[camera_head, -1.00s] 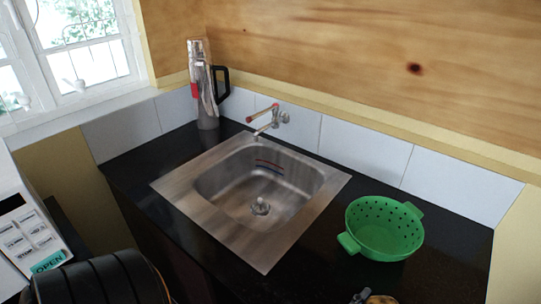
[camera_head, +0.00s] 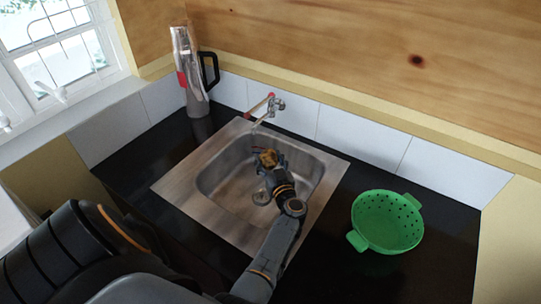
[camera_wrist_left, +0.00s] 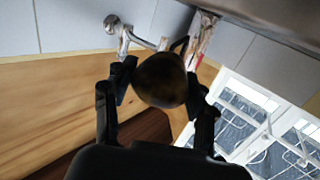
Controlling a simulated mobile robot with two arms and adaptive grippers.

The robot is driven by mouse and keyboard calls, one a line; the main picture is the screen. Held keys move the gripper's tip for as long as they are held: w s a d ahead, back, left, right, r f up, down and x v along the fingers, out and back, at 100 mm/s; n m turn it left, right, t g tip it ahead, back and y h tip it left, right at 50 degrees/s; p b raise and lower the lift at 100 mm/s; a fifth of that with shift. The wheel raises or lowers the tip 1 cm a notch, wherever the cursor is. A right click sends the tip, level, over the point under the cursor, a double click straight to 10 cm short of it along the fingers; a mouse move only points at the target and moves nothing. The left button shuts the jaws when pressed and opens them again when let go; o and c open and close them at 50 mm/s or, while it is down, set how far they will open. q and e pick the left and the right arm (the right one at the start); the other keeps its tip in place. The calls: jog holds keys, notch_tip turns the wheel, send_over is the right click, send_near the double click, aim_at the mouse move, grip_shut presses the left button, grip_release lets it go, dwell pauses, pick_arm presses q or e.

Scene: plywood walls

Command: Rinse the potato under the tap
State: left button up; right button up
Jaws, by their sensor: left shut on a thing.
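The potato (camera_head: 267,157) is brown and held over the sink basin, just below and in front of the tap (camera_head: 262,107). My left gripper (camera_head: 272,163) is shut on it. In the left wrist view the potato (camera_wrist_left: 160,80) is dark and round between the two fingers of the left gripper (camera_wrist_left: 160,88). The tap (camera_wrist_left: 126,30) shows behind it there. I cannot tell whether water is running. The steel sink (camera_head: 185,180) is set into the black counter. My right gripper is not in view.
A green colander (camera_head: 388,222) stands on the counter right of the sink. A steel flask with a black handle (camera_head: 190,75) stands at the back left corner. A tiled wall (camera_head: 360,137) runs behind the tap. A window (camera_head: 60,50) is at the left.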

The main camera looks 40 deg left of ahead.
aim_at(267, 167)
pick_arm(q)
jog(key=f+p, duration=0.1)
jog(key=f+g+p, duration=0.1)
jog(key=f+n+y, duration=0.1)
jog(key=shift+a+f+g+p, duration=0.3)
jog(key=shift+a+f+p, duration=0.1)
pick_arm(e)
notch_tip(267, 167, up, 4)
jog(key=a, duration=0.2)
pick_arm(q)
jog(key=w+a+f+b, duration=0.4)
jog(key=w+a+b, duration=0.2)
jog(key=a+b, duration=0.3)
jog(key=shift+w+a+f+b, duration=0.3)
jog(key=shift+a, duration=0.55)
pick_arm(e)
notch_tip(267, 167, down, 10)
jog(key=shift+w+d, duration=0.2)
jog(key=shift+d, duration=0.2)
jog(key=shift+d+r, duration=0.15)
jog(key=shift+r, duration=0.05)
